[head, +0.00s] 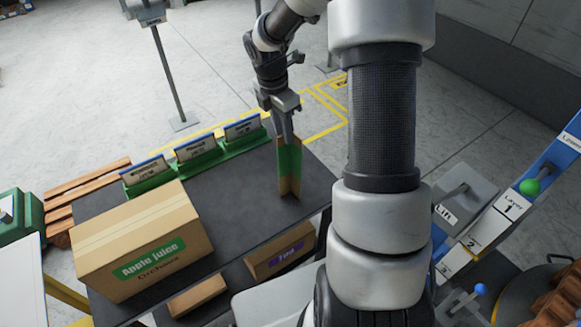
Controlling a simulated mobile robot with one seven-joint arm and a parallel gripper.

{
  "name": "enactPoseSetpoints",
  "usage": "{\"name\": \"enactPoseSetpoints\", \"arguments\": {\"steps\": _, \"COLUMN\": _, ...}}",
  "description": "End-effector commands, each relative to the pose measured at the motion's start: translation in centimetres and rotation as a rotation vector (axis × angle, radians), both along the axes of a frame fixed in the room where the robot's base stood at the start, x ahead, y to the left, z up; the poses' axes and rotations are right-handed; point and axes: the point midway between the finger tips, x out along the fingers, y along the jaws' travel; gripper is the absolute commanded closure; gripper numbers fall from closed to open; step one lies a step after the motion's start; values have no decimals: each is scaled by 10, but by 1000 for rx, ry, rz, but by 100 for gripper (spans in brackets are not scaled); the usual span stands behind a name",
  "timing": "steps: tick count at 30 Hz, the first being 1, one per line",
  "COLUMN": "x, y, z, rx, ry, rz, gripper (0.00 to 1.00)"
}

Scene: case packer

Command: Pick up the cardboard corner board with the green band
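The cardboard corner board (296,184) stands upright near the right end of the dark table (235,207). A green band wraps its middle. My gripper (287,138) points down at the top of the board from above. A finger overlaps the board's upper edge in the picture. I see only one finger clearly, so I cannot tell whether the gripper is open or shut on the board.
An apple juice carton (150,222) fills the table's left front. A green holder (215,159) with several cards stands along the back edge. Boxes (280,254) lie on a lower level. A lever panel (475,235) stands at right, beyond my arm.

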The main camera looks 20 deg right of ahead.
Motion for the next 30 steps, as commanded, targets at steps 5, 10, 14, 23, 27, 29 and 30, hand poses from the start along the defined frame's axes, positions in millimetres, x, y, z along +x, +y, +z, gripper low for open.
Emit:
{"name": "enactPoseSetpoints", "arguments": {"steps": 5, "x": 2, "y": -3, "z": -25, "rx": 1, "ry": 1, "rz": 1, "gripper": 74}}
{"name": "enactPoseSetpoints", "arguments": {"steps": 10, "x": 2, "y": -4, "z": -31, "rx": 1, "ry": 0, "rz": 0, "gripper": 74}}
{"name": "enactPoseSetpoints", "arguments": {"steps": 14, "x": 2, "y": -4, "z": -31, "rx": 0, "ry": 0, "rz": 0, "gripper": 74}}
{"name": "enactPoseSetpoints", "arguments": {"steps": 23, "x": 2, "y": -4, "z": -31, "rx": 0, "ry": 0, "rz": 0, "gripper": 100}}
{"name": "enactPoseSetpoints", "arguments": {"steps": 27, "x": 2, "y": -4, "z": -30, "rx": 0, "ry": 0, "rz": 0, "gripper": 100}}
{"name": "enactPoseSetpoints", "arguments": {"steps": 29, "x": 2, "y": -4, "z": -30, "rx": 0, "ry": -1, "rz": 0, "gripper": 100}}
{"name": "enactPoseSetpoints", "arguments": {"steps": 30, "x": 2, "y": -5, "z": -28, "rx": -1, "ry": -1, "rz": 0, "gripper": 100}}
